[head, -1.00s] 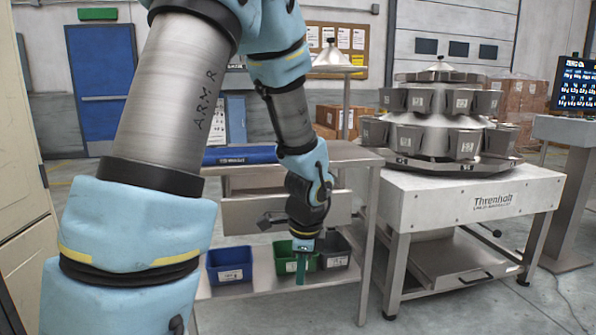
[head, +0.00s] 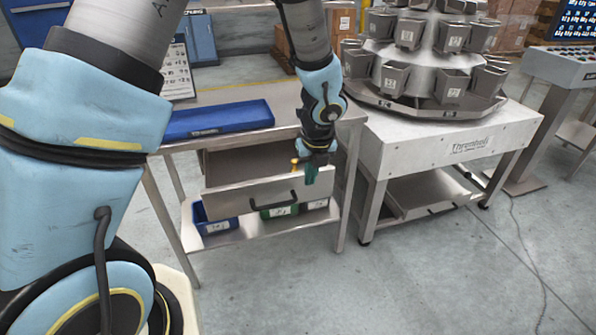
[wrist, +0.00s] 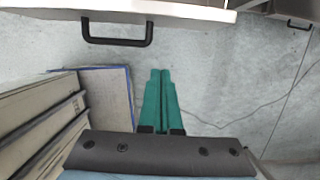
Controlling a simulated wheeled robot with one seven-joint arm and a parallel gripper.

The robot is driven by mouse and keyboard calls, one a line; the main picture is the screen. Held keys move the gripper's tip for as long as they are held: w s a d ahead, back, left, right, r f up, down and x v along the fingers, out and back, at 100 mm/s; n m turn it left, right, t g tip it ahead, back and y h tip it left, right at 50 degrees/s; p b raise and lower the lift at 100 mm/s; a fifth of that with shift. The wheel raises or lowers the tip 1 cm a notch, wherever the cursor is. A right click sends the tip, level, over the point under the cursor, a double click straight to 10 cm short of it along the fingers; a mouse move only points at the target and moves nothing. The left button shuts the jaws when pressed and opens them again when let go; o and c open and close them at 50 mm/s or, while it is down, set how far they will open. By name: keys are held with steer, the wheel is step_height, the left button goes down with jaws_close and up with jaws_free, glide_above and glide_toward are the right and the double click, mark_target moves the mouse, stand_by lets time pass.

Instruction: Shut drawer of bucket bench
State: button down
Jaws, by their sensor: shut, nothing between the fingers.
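The bucket bench (head: 222,97) is a steel table with a drawer (head: 237,199) under its top. The drawer stands pulled out, and its open inside shows behind the front panel. A black bar handle (head: 279,205) is on the drawer front; the handle also shows at the top of the wrist view (wrist: 117,41). My gripper (head: 310,178) has green fingers and points down near the right part of the drawer front. In the wrist view its fingers (wrist: 160,78) are together and empty, with floor behind them. Whether it touches the drawer I cannot tell.
A blue tray (head: 218,119) lies on the bench top. Blue (head: 214,226) and green (head: 279,211) bins stand on the lower shelf. The weigher table (head: 440,145) stands close at the right. The floor in front is clear.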

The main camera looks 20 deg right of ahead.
mark_target(302, 188)
steer(key=w+f+p, duration=0.1)
steer(key=f, duration=0.2)
steer(key=w+f, duration=0.2)
steer(key=f, duration=0.1)
steer(key=w+f+p, duration=0.1)
steer(key=w+f, duration=0.1)
steer(key=f, duration=0.1)
steer(key=shift+w+d+p, duration=0.15)
steer(key=shift+d+p, duration=0.1)
steer(key=shift+p, duration=0.05)
steer(key=shift+w+d+f, duration=0.1)
steer(key=shift+w+f, duration=0.1)
steer(key=shift+w, duration=0.25)
